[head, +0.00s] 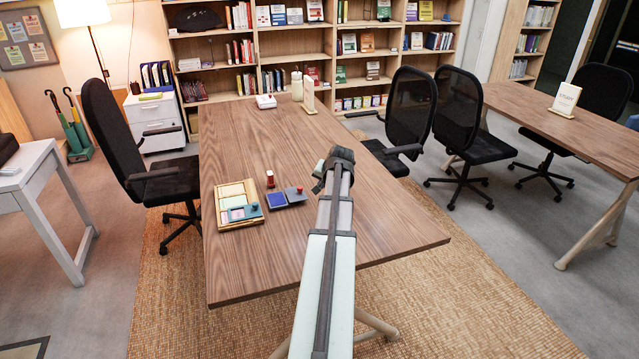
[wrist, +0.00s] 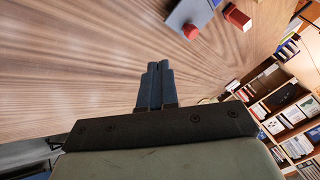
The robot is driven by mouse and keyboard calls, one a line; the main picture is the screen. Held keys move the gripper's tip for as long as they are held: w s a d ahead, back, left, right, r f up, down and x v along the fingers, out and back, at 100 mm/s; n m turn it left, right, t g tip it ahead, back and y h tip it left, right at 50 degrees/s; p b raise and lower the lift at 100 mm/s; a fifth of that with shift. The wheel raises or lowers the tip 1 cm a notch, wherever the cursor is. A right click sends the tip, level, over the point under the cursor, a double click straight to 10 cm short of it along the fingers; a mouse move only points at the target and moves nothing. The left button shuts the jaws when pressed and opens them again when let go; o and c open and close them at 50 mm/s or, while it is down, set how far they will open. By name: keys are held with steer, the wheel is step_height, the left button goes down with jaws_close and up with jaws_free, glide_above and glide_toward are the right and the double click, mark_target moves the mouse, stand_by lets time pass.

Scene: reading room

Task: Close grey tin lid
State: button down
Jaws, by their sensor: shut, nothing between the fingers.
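A small grey tin lid (head: 295,197) with a red knob lies on the wooden table, opened out beside a dark blue pad (head: 276,200). In the wrist view the grey lid (wrist: 183,13) and its red knob (wrist: 191,31) show at the top edge, with a bit of blue beside it. My gripper (wrist: 159,66) is shut and empty, its two fingers together over bare table, apart from the lid. In the head view my arm's end is to the right of the lid, and the fingertips are hard to make out there.
A red-topped stamp (head: 270,179) stands just behind the tin. A wooden tray (head: 225,193) with compartments and a blue-green piece lies to its left. A white box (head: 266,101), bottle and sign stand at the far end. The table (head: 385,225) is clear right of my arm.

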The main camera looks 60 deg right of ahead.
mark_target(293, 200)
steer(key=x, duration=0.7)
steer(key=shift+w+d+f, duration=0.15)
steer(key=shift+w+f, duration=0.05)
steer(key=shift+f, duration=0.05)
steer(key=shift+w, duration=1.1)
steer(key=shift+w+f, duration=0.1)
steer(key=shift+w, duration=0.8)
steer(key=w+a, duration=0.6)
steer(key=shift+s, duration=0.15)
steer(key=s, duration=0.4)
steer(key=shift+s+a, duration=0.1)
steer(key=shift+s, duration=0.05)
steer(key=v, duration=1)
